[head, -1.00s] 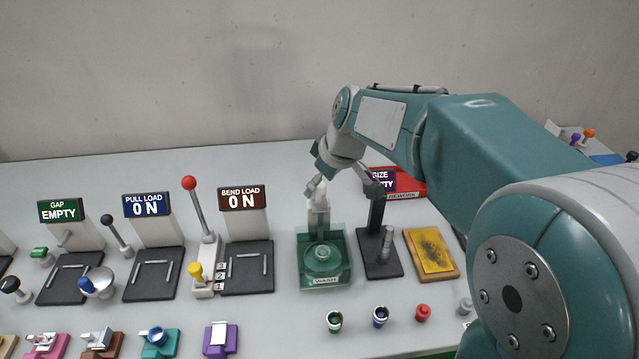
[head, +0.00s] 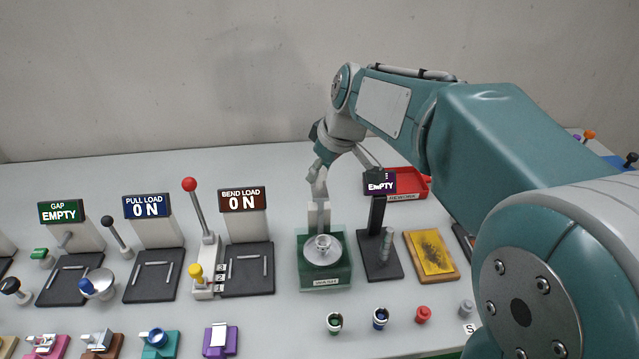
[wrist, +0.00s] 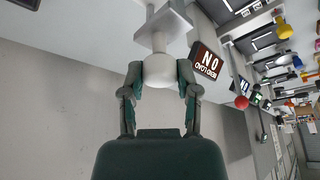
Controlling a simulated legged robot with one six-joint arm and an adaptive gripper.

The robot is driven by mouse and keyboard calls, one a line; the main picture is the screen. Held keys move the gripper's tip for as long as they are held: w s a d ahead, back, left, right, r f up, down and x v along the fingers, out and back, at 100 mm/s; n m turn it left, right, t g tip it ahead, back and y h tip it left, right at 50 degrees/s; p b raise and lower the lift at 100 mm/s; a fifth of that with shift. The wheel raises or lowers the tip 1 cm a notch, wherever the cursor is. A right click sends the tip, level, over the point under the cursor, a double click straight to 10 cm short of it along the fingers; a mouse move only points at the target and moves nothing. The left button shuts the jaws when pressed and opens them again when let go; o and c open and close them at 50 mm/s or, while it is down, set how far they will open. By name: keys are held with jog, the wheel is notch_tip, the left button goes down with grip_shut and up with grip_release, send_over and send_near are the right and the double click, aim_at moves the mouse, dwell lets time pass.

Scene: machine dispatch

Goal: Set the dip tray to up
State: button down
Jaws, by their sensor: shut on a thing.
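The dip tray (head: 338,257) is a round silver plate in the head view, carrying a small clear ring-like part. It sits above the green liquid of a clear-walled tank (head: 323,283). A pale upright post (head: 319,217) stands at the tank's back, with a light stem rising from it to my gripper. In the wrist view my gripper (wrist: 159,68) is shut on a white round knob (wrist: 158,76), one finger on each side. The knob's stem runs to a pale plate. In the head view the knob is largely hidden by my gripper.
A black stand with a display reading EMPTY (head: 381,183) is close right of the tank. A yellow pad (head: 431,252) lies farther right, a red bin (head: 412,180) behind. The bend load station (head: 246,270) and red-knobbed lever (head: 190,185) stand left. Small cups (head: 334,322) line the front.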

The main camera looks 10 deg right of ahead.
jog(key=shift+r, duration=1.7)
jog(key=shift+c, duration=1.7)
grip_release()
jog(key=v, duration=1.1)
jog(key=shift+r, duration=0.35)
jog(key=shift+s, duration=0.2)
